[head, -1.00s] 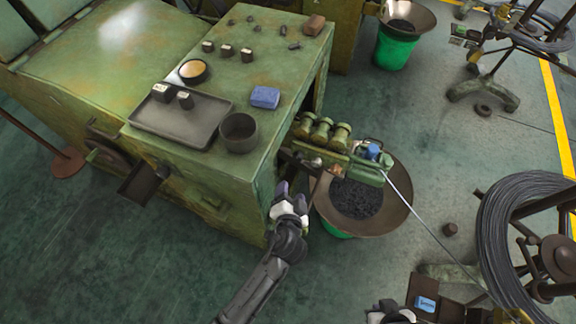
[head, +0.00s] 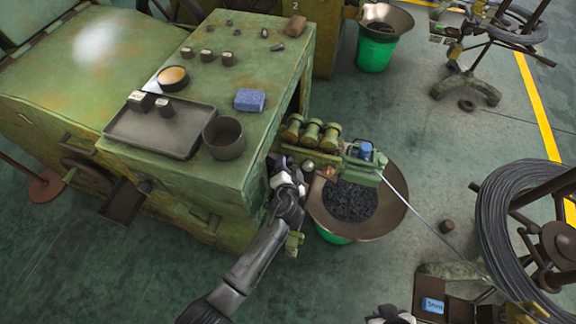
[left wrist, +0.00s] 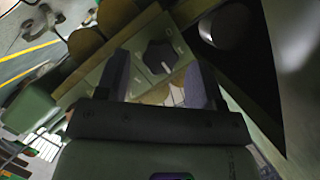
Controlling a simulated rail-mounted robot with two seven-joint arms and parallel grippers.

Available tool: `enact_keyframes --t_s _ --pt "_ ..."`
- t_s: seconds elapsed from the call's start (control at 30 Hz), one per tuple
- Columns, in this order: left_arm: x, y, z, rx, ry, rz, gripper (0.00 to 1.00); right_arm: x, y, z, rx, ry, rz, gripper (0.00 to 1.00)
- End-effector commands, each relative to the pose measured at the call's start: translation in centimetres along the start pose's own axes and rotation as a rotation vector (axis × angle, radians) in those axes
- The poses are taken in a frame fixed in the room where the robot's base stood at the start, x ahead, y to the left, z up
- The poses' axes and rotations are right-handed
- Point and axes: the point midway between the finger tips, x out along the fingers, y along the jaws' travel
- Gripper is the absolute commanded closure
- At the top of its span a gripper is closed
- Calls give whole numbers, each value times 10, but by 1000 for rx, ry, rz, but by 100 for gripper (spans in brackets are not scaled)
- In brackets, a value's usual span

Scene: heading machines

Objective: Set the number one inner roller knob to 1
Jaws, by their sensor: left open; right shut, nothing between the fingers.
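My left gripper (head: 281,161) is at the near left end of the green roller unit (head: 318,150), beside the green machine's side. In the left wrist view, its two fingers (left wrist: 158,62) stand apart. A dark hexagonal knob (left wrist: 157,54) with a pale pointer line shows between and beyond the fingertips, on a greenish plate (left wrist: 181,43) with small marks. I cannot read the marks, nor tell whether the fingers touch the knob. In the head view the gripper and arm hide the knob. My right gripper (head: 390,315) is shut at the bottom edge, partly cut off.
The green machine top (head: 240,65) carries a tray (head: 135,140), a dark cup (head: 224,138) and a blue block (head: 250,99). A wide bowl (head: 390,215) on a green bucket stands below the roller unit. Wire (head: 430,225) runs from the coil (head: 495,225) to the unit.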

Motion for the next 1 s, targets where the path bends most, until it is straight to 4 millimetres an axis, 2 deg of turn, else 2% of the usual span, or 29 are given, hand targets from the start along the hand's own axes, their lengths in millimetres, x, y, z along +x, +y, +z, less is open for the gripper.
enact_keyframes --t_s 0.2,0.57,1.0 --pt "15 0 0 0 0 0 38 5 -2 1 5 0 -4 100" --pt "17 0 0 0 -1 0 38 5 -3 1 6 0 -6 100" --pt "17 0 0 1 -1 0 80 6 0 2 -2 -1 0 100"
